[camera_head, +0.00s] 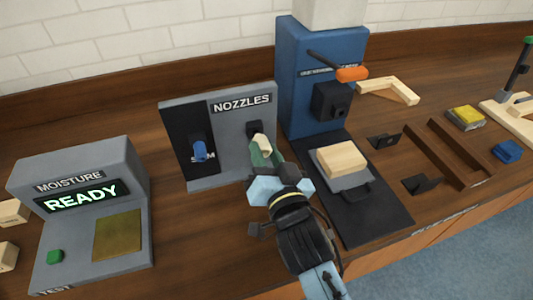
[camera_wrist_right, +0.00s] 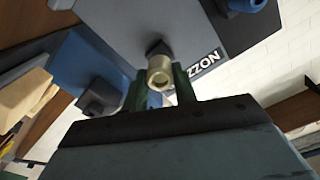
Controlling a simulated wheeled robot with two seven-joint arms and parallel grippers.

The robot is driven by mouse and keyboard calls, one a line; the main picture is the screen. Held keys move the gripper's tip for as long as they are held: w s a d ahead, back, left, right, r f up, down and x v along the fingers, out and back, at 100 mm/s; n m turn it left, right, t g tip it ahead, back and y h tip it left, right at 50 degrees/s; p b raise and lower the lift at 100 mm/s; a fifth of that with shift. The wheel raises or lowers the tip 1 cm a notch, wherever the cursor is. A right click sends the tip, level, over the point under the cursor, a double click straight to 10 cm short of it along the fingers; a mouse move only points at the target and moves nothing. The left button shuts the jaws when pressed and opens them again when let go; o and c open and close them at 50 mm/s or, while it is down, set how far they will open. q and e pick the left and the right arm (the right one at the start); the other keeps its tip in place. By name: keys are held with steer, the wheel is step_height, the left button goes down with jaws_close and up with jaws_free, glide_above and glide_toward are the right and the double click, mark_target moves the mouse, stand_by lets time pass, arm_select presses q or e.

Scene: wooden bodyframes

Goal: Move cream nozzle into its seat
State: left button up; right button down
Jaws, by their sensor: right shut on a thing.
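The cream nozzle (camera_head: 262,144) is in front of the grey nozzle stand (camera_head: 226,102), close to the black seat (camera_head: 254,128) on its right side. In the right wrist view the nozzle (camera_wrist_right: 160,74) shows its round open end between the green fingers, with a dark block behind it. I cannot tell whether it touches the seat. My right gripper (camera_head: 266,155) is shut on the nozzle. A blue nozzle (camera_head: 200,151) sits in the stand's dark left panel. My left gripper is not in view.
A blue machine (camera_head: 318,80) with an orange-handled lever (camera_head: 350,74) stands right of the stand. A wooden block (camera_head: 341,158) lies on the plate below it. The grey moisture tester (camera_head: 85,190) reads READY at left. Bare table lies between the tester and stand.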

steer(key=shift+x, duration=1.1)
steer(key=c, duration=1)
jaws_free()
steer(key=shift+c, duration=0.2)
steer(key=shift+s, duration=0.1)
steer(key=v, duration=1.3)
